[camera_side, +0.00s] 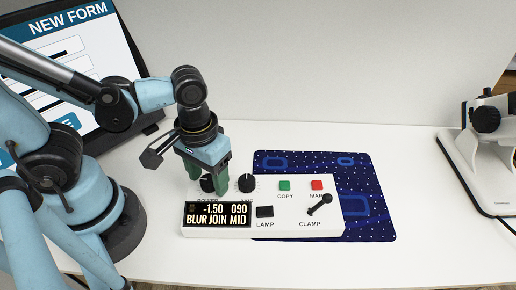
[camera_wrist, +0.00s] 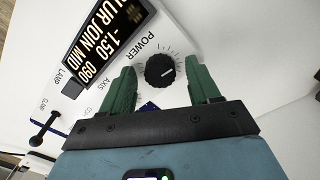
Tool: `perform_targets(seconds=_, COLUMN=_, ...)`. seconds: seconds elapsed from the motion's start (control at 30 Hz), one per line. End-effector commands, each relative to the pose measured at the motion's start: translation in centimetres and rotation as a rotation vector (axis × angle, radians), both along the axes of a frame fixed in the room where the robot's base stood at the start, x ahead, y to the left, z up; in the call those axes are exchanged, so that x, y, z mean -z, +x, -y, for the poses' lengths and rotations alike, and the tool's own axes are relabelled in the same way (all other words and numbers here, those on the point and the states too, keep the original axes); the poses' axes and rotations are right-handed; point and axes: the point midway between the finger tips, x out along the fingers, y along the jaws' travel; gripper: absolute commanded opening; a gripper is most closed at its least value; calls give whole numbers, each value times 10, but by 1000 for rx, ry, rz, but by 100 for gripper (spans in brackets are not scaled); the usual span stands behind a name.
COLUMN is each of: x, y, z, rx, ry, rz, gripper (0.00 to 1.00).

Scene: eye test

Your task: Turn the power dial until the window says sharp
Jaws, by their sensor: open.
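The power dial (camera_wrist: 160,71) is a round black knob with a pale pointer line and tick marks around it, labelled POWER. It also shows partly behind my fingers in the side view (camera_side: 207,185). My gripper (camera_wrist: 163,72) is open, with one green finger on each side of the dial and a visible gap to it on both sides. In the side view my gripper (camera_side: 208,184) points down over the dial. The window (camera_side: 217,214) on the white control box (camera_side: 290,232) reads "-1.50 090" and "BLUR JOIN MID".
The axis dial (camera_side: 246,183) is just right of the power dial. The box also has a green COPY button (camera_side: 285,186), a red button (camera_side: 317,185), a black LAMP switch (camera_side: 265,212) and a CLAMP lever (camera_side: 320,205). A blue patterned mat (camera_side: 375,190) lies under the box.

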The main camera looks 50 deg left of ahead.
Motion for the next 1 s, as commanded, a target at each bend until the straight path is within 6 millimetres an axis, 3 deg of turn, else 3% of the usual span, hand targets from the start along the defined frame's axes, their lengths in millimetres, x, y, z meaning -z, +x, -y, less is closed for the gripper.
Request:
perform_targets(seconds=0.37, x=-23, y=0, z=0, rx=0, ry=0, rz=0, gripper=61)
perform_targets(seconds=1.0, x=-97, y=0, z=-1, rx=0, ry=0, rz=0, gripper=61)
